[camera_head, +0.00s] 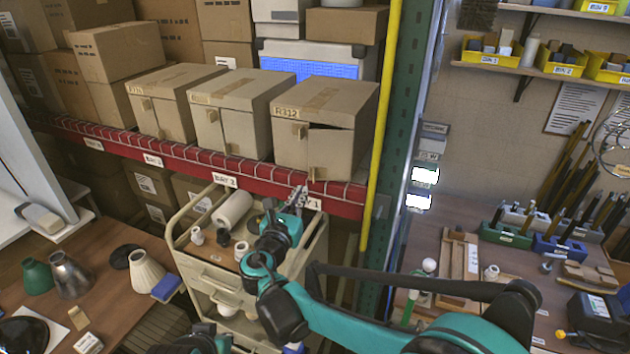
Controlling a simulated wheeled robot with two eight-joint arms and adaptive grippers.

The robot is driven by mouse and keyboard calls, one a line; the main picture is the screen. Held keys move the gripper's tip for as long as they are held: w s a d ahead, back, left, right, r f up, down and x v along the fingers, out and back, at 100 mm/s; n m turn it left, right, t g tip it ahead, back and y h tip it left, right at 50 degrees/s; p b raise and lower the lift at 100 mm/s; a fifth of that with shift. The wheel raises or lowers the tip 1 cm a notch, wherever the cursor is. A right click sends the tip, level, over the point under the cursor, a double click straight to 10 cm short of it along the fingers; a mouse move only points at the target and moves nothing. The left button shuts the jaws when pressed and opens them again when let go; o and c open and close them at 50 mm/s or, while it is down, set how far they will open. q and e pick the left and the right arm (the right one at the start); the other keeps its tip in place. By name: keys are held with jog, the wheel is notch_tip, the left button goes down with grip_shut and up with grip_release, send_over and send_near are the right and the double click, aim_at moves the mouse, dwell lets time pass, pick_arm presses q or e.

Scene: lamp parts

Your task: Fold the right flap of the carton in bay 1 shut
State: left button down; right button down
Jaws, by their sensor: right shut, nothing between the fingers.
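The bay 1 carton (330,98), a brown box marked R312, stands at the right end of the red-edged shelf, above the bay 1 label. Its front has a left flap (288,150) and a right flap (332,154) with a small tab low on it. A dark gap shows along the top of the right flap, so it stands slightly ajar. My right gripper (298,194) is shut and empty, in front of the shelf edge and just below the carton's front. It appears apart from the flap. Only a piece of my left arm shows at the bottom edge; its fingers are hidden.
Two similar cartons (235,105) stand left of it on the shelf. A yellow post (380,130) and green upright (405,120) rise close on the right. A beige cart (205,275) with a white roll and small parts stands below the shelf.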

jog(key=s+d+f+n+y, duration=0.2)
jog(key=s+y, duration=0.2)
jog(key=s, duration=0.3)
pick_arm(q)
jog(key=shift+w+f, duration=0.2)
jog(key=shift+w, duration=0.4)
pick_arm(e)
send_near(310, 172)
jog(key=w, duration=0.1)
jog(key=w+d, duration=0.1)
jog(key=w, duration=0.1)
jog(key=shift+w+d+f+t, duration=0.15)
jog(key=shift+w+f+t, duration=0.05)
jog(key=shift+w+t, duration=0.2)
jog(key=shift+s, duration=0.1)
pick_arm(q)
jog(key=shift+b, duration=0.3)
pick_arm(e)
jog(key=w+m+h, duration=0.1)
jog(key=w+h, duration=0.1)
jog(key=w+a+m+g+h+b, duration=0.1)
jog(key=w+h, duration=0.1)
jog(key=shift+a+f+h, duration=0.1)
jog(key=shift+a+h, duration=0.05)
jog(key=shift+h, duration=0.15)
jog(key=shift+w, duration=0.15)
pick_arm(q)
jog(key=shift+f, duration=0.5)
jog(key=shift+a, duration=0.1)
